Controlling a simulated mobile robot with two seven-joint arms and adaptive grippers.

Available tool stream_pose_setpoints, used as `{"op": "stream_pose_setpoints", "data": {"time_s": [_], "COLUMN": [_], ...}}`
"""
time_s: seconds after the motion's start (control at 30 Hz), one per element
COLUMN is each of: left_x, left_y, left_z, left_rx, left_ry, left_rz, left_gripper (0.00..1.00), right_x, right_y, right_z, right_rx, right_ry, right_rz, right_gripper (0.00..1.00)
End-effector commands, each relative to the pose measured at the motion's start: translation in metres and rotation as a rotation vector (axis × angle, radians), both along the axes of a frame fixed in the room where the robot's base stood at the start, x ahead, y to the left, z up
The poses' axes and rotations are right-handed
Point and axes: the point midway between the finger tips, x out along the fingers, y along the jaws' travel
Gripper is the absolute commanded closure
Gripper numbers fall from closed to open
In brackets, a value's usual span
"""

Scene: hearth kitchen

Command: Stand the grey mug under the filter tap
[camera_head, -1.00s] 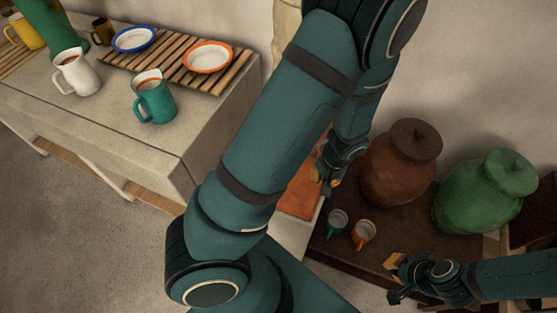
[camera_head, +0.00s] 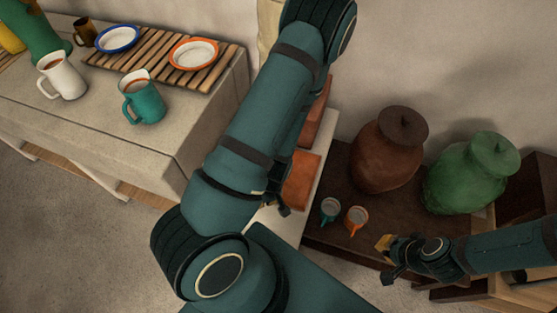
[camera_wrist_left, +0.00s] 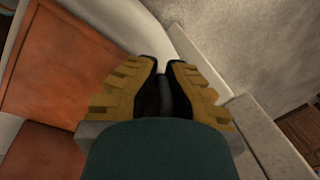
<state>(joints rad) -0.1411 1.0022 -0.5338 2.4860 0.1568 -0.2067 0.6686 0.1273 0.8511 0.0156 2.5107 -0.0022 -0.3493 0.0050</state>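I cannot pick out a grey mug or a filter tap in either view. On the dark low table stand a small teal cup with a greyish inside (camera_head: 330,211) and a small orange cup (camera_head: 356,221). My left gripper (camera_head: 283,208) is partly hidden by its own arm in the head view, near the orange-red panels. In the left wrist view my left gripper (camera_wrist_left: 165,66) has its yellow-padded fingers almost together, with nothing seen between them. My right gripper (camera_head: 384,260) is open and empty, to the right of the orange cup.
A brown lidded jar (camera_head: 389,155) and a green lidded jar (camera_head: 470,175) stand behind the cups. The pale counter (camera_head: 190,128) at left holds a white mug (camera_head: 67,79), a teal mug (camera_head: 147,101) and a slatted rack (camera_head: 150,66) with two bowls. Orange-red panels (camera_head: 299,182) lie beside my left arm.

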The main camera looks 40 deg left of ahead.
Motion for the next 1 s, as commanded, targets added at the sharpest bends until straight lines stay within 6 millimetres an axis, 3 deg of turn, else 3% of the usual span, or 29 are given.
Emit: {"op": "stream_pose_setpoints", "data": {"time_s": [0.1, 0.5, 0.87, 1.0], "left_x": [0.032, 0.119, 0.147, 0.143], "left_y": [0.010, 0.037, 0.047, 0.046], "left_z": [0.000, -0.001, 0.000, -0.025], "left_rx": [0.002, 0.001, 0.000, 0.000], "left_ry": [-0.007, -0.004, -0.003, 0.004], "left_rz": [-0.001, -0.001, -0.001, -0.003], "left_gripper": [1.00, 1.00, 1.00, 1.00], "right_x": [0.000, 0.002, 0.002, 0.004], "right_y": [0.000, 0.000, 0.000, 0.000], "right_z": [-0.001, -0.008, -0.011, -0.019], "right_rx": [0.000, -0.001, -0.001, -0.001], "right_ry": [-0.001, -0.004, -0.006, -0.009], "right_rz": [0.000, 0.000, -0.001, -0.002], "right_gripper": [1.00, 1.00, 1.00, 1.00]}}
